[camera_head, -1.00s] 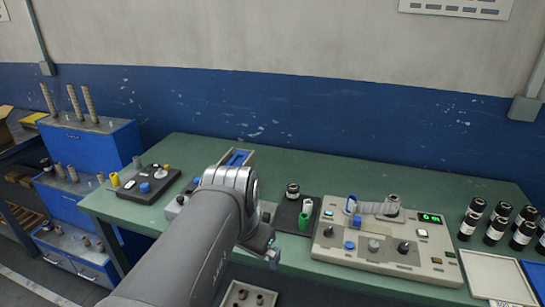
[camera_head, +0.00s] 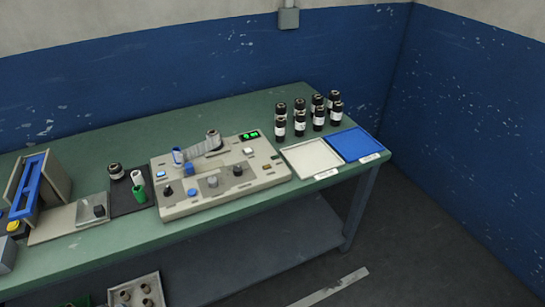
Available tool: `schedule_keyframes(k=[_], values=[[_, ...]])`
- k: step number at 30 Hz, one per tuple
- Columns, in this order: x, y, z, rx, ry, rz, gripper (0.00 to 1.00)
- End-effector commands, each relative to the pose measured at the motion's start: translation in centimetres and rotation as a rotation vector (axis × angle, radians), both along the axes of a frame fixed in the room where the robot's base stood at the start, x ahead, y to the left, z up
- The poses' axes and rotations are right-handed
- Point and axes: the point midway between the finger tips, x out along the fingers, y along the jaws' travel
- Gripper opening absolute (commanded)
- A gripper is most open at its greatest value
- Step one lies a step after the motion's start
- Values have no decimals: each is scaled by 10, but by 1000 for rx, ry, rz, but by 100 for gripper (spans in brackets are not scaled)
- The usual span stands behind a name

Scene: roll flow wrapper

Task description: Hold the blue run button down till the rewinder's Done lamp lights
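A grey film runs between a blue-and-white roll (camera_head: 177,157) and a dark-topped roll (camera_head: 213,140). My gripper is out of view.
A white tray (camera_head: 312,158) and a blue tray (camera_head: 356,144) lie right of the rewinder, with several black rolls (camera_head: 299,124) behind. A green-and-white roll (camera_head: 138,186) stands on a dark mat to the left. A blue-lined trough (camera_head: 36,186) is at far left.

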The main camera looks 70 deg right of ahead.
Motion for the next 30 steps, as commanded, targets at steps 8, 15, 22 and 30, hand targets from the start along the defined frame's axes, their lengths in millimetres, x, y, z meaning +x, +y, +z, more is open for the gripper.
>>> schedule_keyframes(k=[8,15,22,30], values=[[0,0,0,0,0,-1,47],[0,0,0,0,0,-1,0],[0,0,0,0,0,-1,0],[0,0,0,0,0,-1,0]])
